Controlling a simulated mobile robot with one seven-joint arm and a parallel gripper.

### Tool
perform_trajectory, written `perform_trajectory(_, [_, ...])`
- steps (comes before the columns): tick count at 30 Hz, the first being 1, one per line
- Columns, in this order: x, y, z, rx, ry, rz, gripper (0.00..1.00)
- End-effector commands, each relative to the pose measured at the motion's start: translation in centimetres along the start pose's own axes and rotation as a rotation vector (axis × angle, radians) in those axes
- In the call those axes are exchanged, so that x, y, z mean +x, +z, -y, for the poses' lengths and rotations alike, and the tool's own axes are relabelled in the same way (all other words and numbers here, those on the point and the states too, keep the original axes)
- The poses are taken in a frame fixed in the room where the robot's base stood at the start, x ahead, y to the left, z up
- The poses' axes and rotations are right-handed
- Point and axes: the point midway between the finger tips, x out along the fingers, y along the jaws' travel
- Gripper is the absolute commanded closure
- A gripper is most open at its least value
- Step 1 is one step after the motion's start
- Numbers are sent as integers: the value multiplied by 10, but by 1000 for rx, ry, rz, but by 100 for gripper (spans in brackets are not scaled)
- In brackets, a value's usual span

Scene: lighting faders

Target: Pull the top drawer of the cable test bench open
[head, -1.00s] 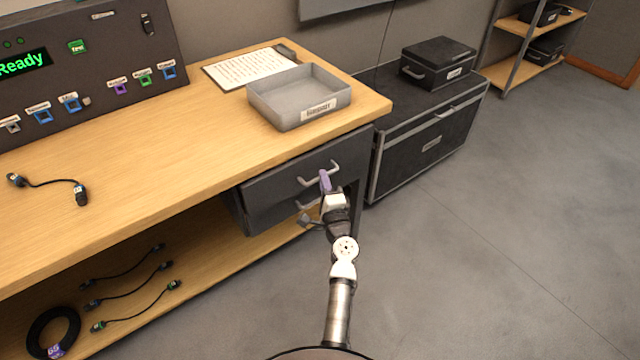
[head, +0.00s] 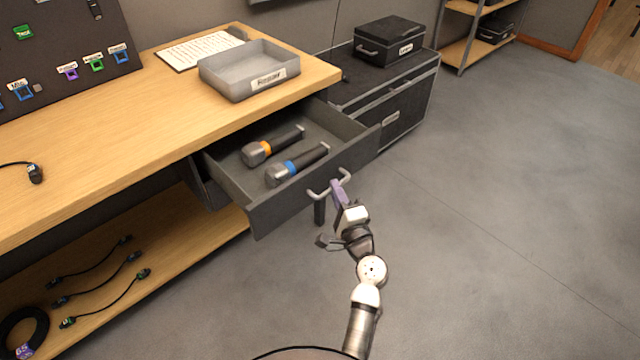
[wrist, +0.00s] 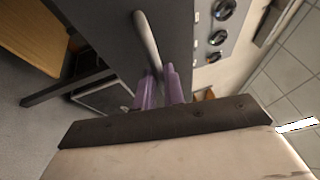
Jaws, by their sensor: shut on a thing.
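The top drawer (head: 312,181) of the wooden bench is pulled well out in the head view. Two microphones lie inside it, one with an orange band (head: 262,150) and one with a blue band (head: 290,169). The drawer's bar handle (head: 318,193) is on its front face. My gripper (head: 341,186) is at the right part of this handle. In the wrist view the purple fingers (wrist: 160,88) are shut around the pale handle bar (wrist: 147,38). The lower drawer is mostly hidden behind the open one.
A grey tray (head: 228,84) and a paper sheet (head: 190,52) are on the bench top (head: 130,112). Cables (head: 100,290) lie on the lower shelf. A dark cabinet (head: 407,105) with a black case (head: 388,42) stands right of the bench. The floor (head: 500,200) to the right is clear.

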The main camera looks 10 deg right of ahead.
Motion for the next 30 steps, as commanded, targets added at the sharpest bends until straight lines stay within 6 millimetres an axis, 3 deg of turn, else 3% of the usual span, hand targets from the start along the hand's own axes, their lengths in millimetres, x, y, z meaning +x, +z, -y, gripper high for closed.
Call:
perform_trajectory(3, [-23, -10, 2, -2, 0, -4, 100])
perform_trajectory(10, [-49, -21, 9, -1, 0, -3, 100])
perform_trajectory(27, [-58, -25, 12, 0, -1, -2, 100])
perform_trajectory(28, [-58, -25, 12, 0, -1, -2, 87])
perform_trajectory(30, [-58, -25, 12, 0, -1, -2, 78])
